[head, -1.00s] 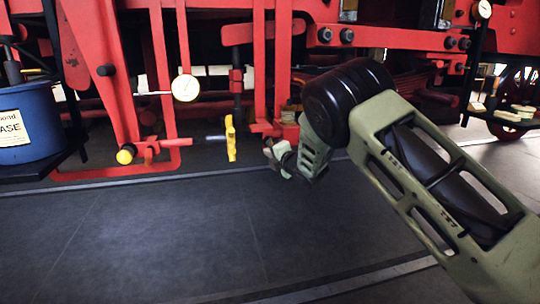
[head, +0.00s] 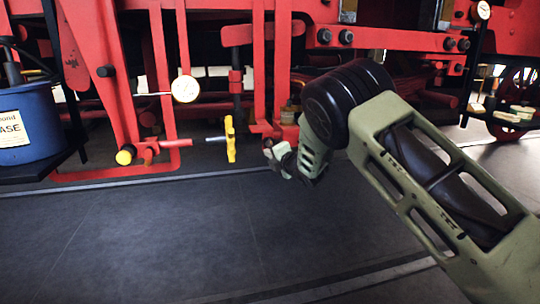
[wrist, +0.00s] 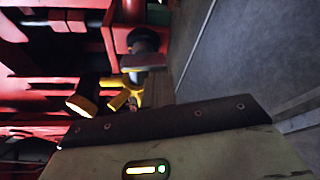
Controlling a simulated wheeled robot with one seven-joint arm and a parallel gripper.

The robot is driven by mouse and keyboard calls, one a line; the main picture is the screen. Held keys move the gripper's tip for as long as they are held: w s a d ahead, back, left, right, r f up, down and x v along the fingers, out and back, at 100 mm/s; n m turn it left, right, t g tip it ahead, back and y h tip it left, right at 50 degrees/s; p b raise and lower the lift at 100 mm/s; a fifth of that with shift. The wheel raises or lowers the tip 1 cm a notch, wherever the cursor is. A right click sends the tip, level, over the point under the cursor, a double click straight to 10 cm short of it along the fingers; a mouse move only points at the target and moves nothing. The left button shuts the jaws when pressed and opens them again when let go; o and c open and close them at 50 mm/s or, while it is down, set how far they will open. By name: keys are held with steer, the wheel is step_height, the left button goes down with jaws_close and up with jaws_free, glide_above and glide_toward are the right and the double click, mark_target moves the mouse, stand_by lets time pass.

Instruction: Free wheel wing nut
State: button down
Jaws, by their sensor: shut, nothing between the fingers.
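The yellow wing nut (head: 230,138) sits upright on the end of a thin grey horizontal rod, in front of the red frame in the head view. In the wrist view the yellow wing nut (wrist: 118,102) shows partly, left of centre and beyond my gripper's dark edge. My gripper (head: 268,149) is shut and empty, just right of the wing nut with a small gap between them. Its fingertips point left toward the nut.
A yellow-tipped knob (head: 125,155) on a red lever and a white dial gauge (head: 185,89) are to the left. A blue bucket (head: 38,120) stands on a dark shelf at far left. Red frame bars stand close behind the nut. The grey floor (head: 150,240) in front is clear.

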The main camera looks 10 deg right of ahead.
steer(key=shift+w+d+r+n+h+b, duration=0.1)
steer(key=shift+d+n+h+b, duration=0.3)
steer(key=shift+d+n+b, duration=0.3)
steer(key=shift+d+r+n+g+h+b, duration=0.2)
steer(key=shift+n+h+b, duration=0.95)
steer(key=shift+n, duration=0.8)
steer(key=shift+d+r+n+g+h+b, duration=0.15)
steer(key=shift+n+g+h+b, duration=0.2)
steer(key=shift+n+h+b, duration=0.95)
steer(key=shift+d+r+n+g+h+b, duration=0.2)
steer(key=shift+n+h+b, duration=0.35)
steer(key=shift+n+b, duration=1.45)
steer(key=shift+n+p, duration=0.65)
steer(key=shift+n, duration=0.1)
